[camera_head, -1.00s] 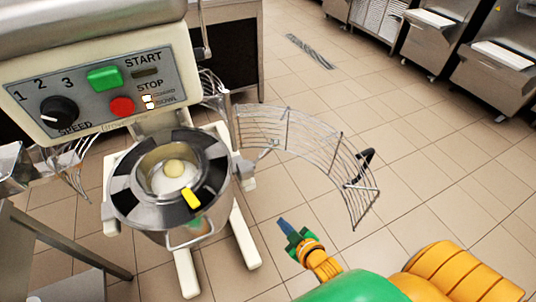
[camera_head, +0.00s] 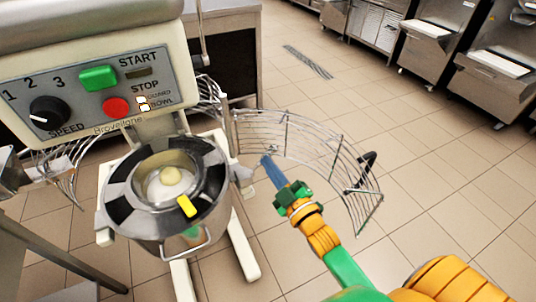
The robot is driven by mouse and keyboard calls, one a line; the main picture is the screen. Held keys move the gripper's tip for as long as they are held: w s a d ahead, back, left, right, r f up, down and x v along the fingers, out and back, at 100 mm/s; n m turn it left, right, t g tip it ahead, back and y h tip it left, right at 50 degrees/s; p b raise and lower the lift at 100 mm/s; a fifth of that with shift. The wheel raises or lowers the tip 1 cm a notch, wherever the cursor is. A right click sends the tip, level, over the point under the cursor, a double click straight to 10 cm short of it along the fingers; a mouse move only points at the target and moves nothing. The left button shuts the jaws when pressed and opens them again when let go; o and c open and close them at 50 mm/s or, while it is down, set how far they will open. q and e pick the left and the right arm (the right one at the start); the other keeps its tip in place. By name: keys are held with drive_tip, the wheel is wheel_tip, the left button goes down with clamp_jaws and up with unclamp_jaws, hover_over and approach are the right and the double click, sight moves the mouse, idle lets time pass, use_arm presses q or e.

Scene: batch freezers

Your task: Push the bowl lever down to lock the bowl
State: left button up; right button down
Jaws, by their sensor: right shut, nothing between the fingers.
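A steel mixing bowl (camera_head: 158,222) with a black-and-grey rim ring and a yellow tab (camera_head: 187,206) sits in the white stand of the mixer. A round pale lump lies inside the bowl. A small grey metal piece (camera_head: 241,173) sticks out at the bowl's right side; I cannot tell surely whether it is the bowl lever. My right gripper (camera_head: 268,162), with blue fingers and a green body, is shut and empty. In the picture its tips are just right of that grey piece and overlap the wire guard; contact is not visible. My left gripper is not in view.
The wire guard (camera_head: 318,148) stands swung open to the right of the bowl, with a black handle (camera_head: 368,163). The control panel (camera_head: 92,92) is above the bowl, with small GUARD and BOWL lights. A metal table (camera_head: 30,245) stands at the left.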

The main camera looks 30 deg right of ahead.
drive_tip(key=w, duration=0.1)
drive_tip(key=w+d+f, duration=0.1)
drive_tip(key=w, duration=0.1)
drive_tip(key=w+d+f, duration=0.1)
drive_tip(key=w, duration=0.1)
drive_tip(key=shift+w+d+f+b, duration=0.1)
drive_tip(key=shift+w+f+b, duration=0.05)
drive_tip(key=shift+b, duration=0.15)
drive_tip(key=shift+d+f+m, duration=0.2)
drive_tip(key=shift+m, duration=0.2)
drive_tip(key=shift+d+f+m+b, duration=0.15)
drive_tip(key=shift+m+b, duration=0.15)
drive_tip(key=d+f+m+h+b, duration=0.2)
drive_tip(key=f+m+b, duration=0.3)
drive_tip(key=m, duration=0.7)
drive_tip(key=shift+d+f+h, duration=0.3)
drive_tip(key=shift+d+f, duration=0.25)
drive_tip(key=shift+f, duration=0.45)
